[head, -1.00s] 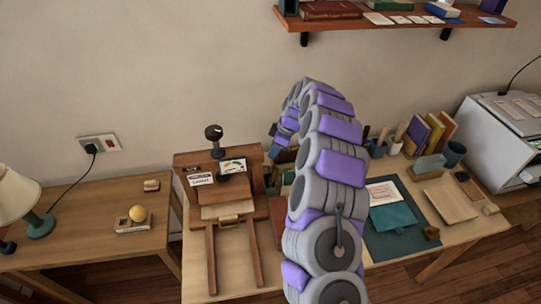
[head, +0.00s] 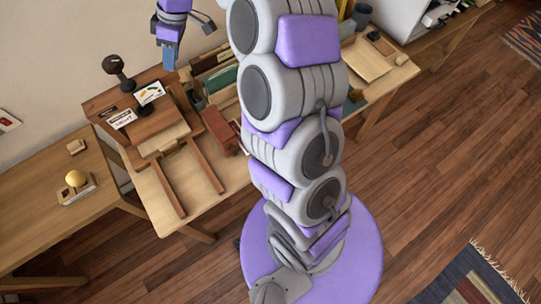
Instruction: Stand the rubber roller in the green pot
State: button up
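My gripper (head: 170,50) hangs at the top of the head view, above the workbench (head: 155,205) and just behind the wooden press (head: 155,125). I cannot pick out the rubber roller or a green pot for certain. My own arm covers much of the bench's middle. A dark blue-grey pot (head: 361,15) shows at the top right, beyond my arm.
Upright books or folders (head: 217,80) and a reddish-brown box (head: 221,130) stand right of the press. A side table (head: 40,210) at left holds a yellow ball (head: 75,178) on a wooden holder. The wooden floor (head: 430,150) at right is clear up to a fringed rug (head: 465,280).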

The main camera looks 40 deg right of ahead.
jog(key=s+a+r+m+g+h, duration=0.1)
jog(key=s+r+m, duration=0.1)
jog(key=s, duration=0.7)
jog(key=s+a+r+m+h, duration=0.1)
jog(key=s+r+m, duration=0.15)
jog(key=s, duration=0.65)
jog(key=s+d+f+m+h, duration=0.1)
jog(key=s+d+m, duration=0.2)
jog(key=s, duration=0.7)
jog(key=s+d+f+m+g+h, duration=0.1)
jog(key=s+d+f+m, duration=0.1)
jog(key=s, duration=0.9)
jog(key=shift+s+d+f+m, duration=0.2)
jog(key=shift+s+d+m, duration=0.15)
jog(key=shift+m, duration=0.4)
jog(key=shift+d, duration=0.1)
